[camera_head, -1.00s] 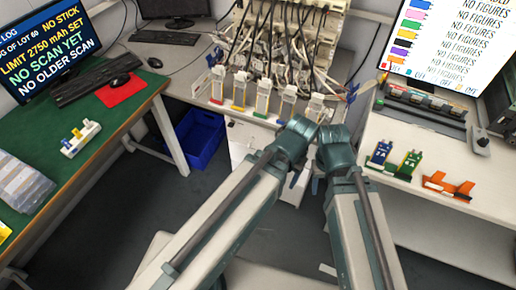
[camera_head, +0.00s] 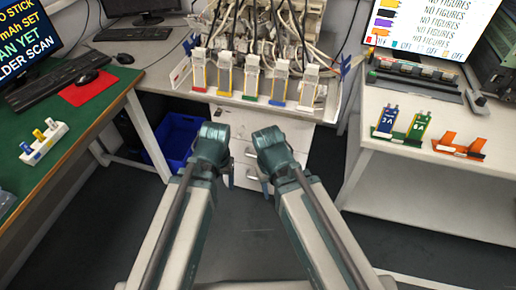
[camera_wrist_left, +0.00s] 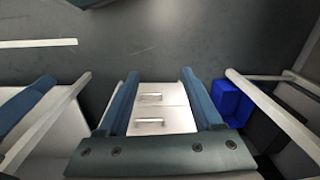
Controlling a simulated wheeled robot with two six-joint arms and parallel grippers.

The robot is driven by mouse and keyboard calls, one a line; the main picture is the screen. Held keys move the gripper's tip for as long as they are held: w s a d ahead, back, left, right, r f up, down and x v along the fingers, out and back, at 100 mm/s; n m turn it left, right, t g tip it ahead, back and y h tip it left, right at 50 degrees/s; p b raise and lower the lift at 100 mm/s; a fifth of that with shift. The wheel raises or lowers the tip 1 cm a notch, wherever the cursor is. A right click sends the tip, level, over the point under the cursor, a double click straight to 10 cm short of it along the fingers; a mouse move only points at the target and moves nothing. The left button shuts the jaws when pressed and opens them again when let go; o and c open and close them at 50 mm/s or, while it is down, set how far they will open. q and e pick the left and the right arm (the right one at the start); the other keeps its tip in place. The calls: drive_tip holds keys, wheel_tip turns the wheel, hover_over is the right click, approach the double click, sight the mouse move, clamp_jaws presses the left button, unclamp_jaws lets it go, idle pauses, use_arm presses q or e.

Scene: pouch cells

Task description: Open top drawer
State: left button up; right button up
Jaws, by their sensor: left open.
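A white drawer cabinet (camera_head: 300,133) stands under the middle bench, partly hidden by my arms. Its drawer fronts look shut. In the left wrist view, two drawer fronts show between my fingers, with a nearer handle (camera_wrist_left: 150,121) and a farther handle (camera_wrist_left: 150,97). I cannot tell for sure which front is the top drawer. My left gripper (camera_head: 226,180) points at the cabinet; in its wrist view the gripper (camera_wrist_left: 160,85) is open and empty, apart from the handles. My right gripper (camera_head: 264,184) is beside it; its jaws are too hidden to read.
A blue bin (camera_head: 178,138) is on the floor left of the cabinet. Coloured cell holders (camera_head: 251,82) line the bench edge above it. A green-topped table (camera_head: 75,122) stands left, and a white table (camera_head: 420,185) stands right.

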use_arm(q)
drive_tip(key=w+f+n+t+h+b, duration=0.1)
drive_tip(key=w+f+b, duration=0.2)
drive_tip(key=f+b, duration=0.6)
drive_tip(key=w+f+t+h+b, duration=0.15)
drive_tip(key=w+f+b, duration=0.25)
drive_tip(key=f+b, duration=0.5)
drive_tip(key=w+d+r+n+t+h, duration=0.1)
drive_tip(key=w+d+r+t+h, duration=0.3)
drive_tip(key=w+d+r+t, duration=0.5)
wheel_tip(320, 180, up, 2)
drive_tip(key=shift+w+d+r+t+h+b, duration=0.1)
drive_tip(key=shift+w+d+t+h+b, duration=0.25)
drive_tip(key=shift+w, duration=0.4)
